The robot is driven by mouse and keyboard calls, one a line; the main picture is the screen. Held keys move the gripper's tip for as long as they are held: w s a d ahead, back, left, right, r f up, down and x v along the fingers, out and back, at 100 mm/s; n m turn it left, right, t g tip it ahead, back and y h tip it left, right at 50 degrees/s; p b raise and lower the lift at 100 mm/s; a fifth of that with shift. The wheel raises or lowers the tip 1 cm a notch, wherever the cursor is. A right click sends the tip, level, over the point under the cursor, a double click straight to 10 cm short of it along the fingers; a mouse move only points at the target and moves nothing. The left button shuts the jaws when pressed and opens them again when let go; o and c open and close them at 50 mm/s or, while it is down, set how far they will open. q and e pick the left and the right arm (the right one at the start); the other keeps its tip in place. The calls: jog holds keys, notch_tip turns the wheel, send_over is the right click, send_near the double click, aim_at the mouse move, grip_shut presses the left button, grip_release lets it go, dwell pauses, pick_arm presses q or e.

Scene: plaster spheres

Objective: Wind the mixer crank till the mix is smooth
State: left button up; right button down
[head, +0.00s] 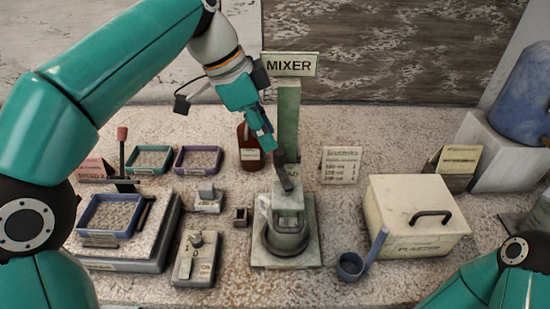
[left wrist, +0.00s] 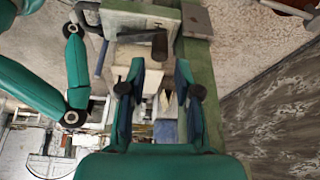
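The mixer (head: 288,115) stands in the middle of the bench, a green upright column under a MIXER sign (head: 289,65). A round grey bowl (head: 287,238) sits at its foot; the mix inside is too small to judge. A dark crank piece (head: 283,175) shows at the front of the column. My left gripper (head: 272,150) is just above and beside it, pointing down. In the left wrist view the two fingers (left wrist: 158,65) are apart with nothing between their tips, and the dark crank handle (left wrist: 147,44) lies just past them. My right gripper is out of view.
A cream box (head: 413,215) and a blue-grey scoop (head: 352,265) are to the right. A blue tray on a scale (head: 112,215), small trays (head: 150,158) and a small device (head: 196,258) are to the left.

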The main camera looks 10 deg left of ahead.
aim_at(275, 151)
pick_arm(q)
jog(key=b+x, duration=0.1)
jog(key=x, duration=0.4)
jog(key=shift+d+f, duration=0.1)
jog(key=shift+f, duration=0.2)
grip_shut()
